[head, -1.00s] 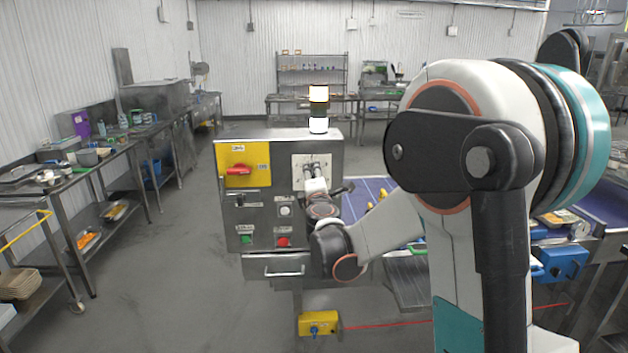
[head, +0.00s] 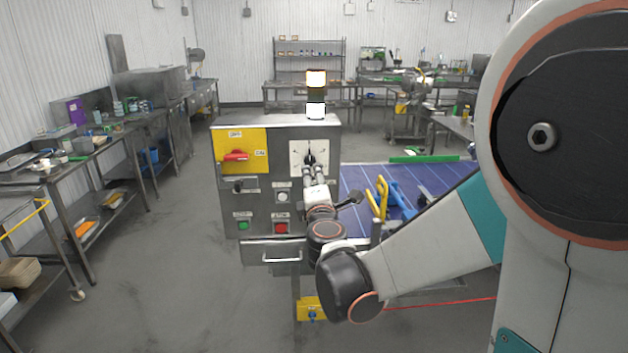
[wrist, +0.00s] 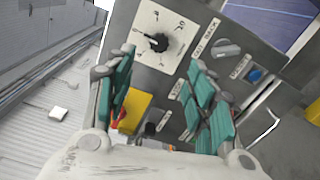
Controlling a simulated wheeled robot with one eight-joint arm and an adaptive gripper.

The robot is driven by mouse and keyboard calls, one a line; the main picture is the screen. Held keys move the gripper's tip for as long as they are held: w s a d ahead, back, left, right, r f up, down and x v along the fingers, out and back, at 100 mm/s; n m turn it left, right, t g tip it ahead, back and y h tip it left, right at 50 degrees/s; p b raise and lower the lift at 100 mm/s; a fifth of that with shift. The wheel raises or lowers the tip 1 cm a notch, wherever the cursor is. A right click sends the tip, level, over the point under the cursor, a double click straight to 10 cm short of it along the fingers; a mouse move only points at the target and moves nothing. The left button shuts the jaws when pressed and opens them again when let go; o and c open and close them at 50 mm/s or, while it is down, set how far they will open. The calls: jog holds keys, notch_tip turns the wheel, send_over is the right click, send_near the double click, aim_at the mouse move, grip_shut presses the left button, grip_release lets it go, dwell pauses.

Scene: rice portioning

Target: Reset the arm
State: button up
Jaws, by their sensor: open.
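My gripper (head: 314,173) is in front of the steel control box (head: 222,190), just below and in front of a black rotary knob (head: 309,157) on a white dial plate (head: 296,147). In the wrist view my gripper (wrist: 161,62) is open, its teal-padded fingers apart with nothing between them. The black knob (wrist: 158,42) lies past the fingertips, on its white plate (wrist: 148,20). My arm reaches in from the right side of the head view and hides part of the area there.
The box carries a yellow panel with a red switch (head: 235,155), a white button (head: 283,197), a green button (head: 243,225) and a red button (head: 281,228). A blue conveyor (head: 355,190) runs behind. Open floor (head: 170,270) lies left of the box.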

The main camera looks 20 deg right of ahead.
dwell(0.4)
jog(key=s+f+m+g+b, duration=0.2)
jog(key=s+f+m+g, duration=0.1)
jog(key=s+m, duration=0.35)
jog(key=s+f+m+g+b, duration=0.3)
jog(key=s+f+m, duration=0.15)
jog(key=s, duration=0.35)
jog(key=s+a+f+m+g+y+b, duration=0.1)
jog(key=s+a+f+m+g+y, duration=0.1)
jog(key=s+a+f, duration=0.3)
jog(key=s+a+f+m+g+y+b, duration=0.2)
jog(key=s+a+f, duration=0.3)
jog(key=s, duration=0.5)
jog(key=shift+s+a+f+m+y, duration=0.15)
jog(key=shift+s+a+m+y, duration=0.2)
jog(key=shift+m+y, duration=0.45)
